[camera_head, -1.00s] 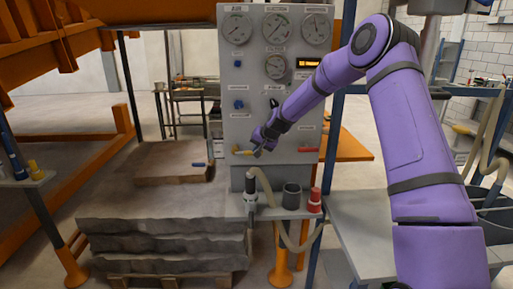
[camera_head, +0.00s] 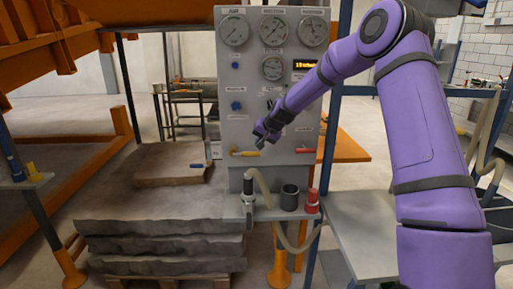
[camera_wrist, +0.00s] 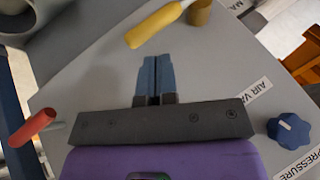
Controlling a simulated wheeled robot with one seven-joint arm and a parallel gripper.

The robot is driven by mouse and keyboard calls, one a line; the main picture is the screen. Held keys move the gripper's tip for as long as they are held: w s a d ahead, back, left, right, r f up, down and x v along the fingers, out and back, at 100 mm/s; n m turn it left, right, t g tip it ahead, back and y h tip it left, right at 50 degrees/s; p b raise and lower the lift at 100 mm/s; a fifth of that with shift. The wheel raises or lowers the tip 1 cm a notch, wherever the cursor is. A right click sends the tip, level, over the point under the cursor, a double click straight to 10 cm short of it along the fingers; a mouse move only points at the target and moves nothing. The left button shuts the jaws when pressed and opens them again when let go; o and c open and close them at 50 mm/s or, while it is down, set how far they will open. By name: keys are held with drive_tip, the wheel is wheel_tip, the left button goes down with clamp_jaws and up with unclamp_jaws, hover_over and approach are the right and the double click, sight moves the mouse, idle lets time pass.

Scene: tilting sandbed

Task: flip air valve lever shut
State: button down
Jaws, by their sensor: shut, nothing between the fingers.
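The lever with the yellow handle (camera_head: 247,153) sits low on the left of the grey control panel. Its handle lies level, pointing right from a brass-coloured pivot. It also shows at the top of the wrist view (camera_wrist: 155,25), roughly parallel to the partly visible "AIR VALVE" label (camera_wrist: 252,103). My gripper (camera_head: 261,145) is shut and empty, close to the panel just above the right end of the yellow handle. In the wrist view its blue-grey fingers (camera_wrist: 155,75) lie together, apart from the handle.
A red lever (camera_head: 304,150) is to the right on the panel, also in the wrist view (camera_wrist: 32,127). A blue knob (camera_wrist: 288,130) is at the wrist view's right. Below the panel, a shelf holds a hose, a dark cup (camera_head: 289,197) and a red object (camera_head: 312,201).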

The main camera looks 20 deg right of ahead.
drive_tip(key=s+d+r, duration=0.3)
drive_tip(key=s+d, duration=0.2)
drive_tip(key=shift+s+r, duration=0.15)
drive_tip(key=shift+s, duration=0.1)
idle(0.3)
drive_tip(key=shift+a, duration=0.1)
drive_tip(key=s+a+r+n+g+h, duration=0.1)
drive_tip(key=s+a+r, duration=0.2)
drive_tip(key=s+r, duration=0.35)
drive_tip(key=s+a+r+n+h, duration=0.1)
drive_tip(key=s+a+r+n, duration=0.15)
drive_tip(key=s, duration=0.65)
drive_tip(key=s+a+r+n+g+h, duration=0.1)
drive_tip(key=s+a+r, duration=0.2)
drive_tip(key=s+r, duration=0.3)
drive_tip(key=s, duration=2.6)
drive_tip(key=shift+d+r+n, duration=0.15)
drive_tip(key=shift+r+n, duration=0.3)
drive_tip(key=shift+d, duration=0.15)
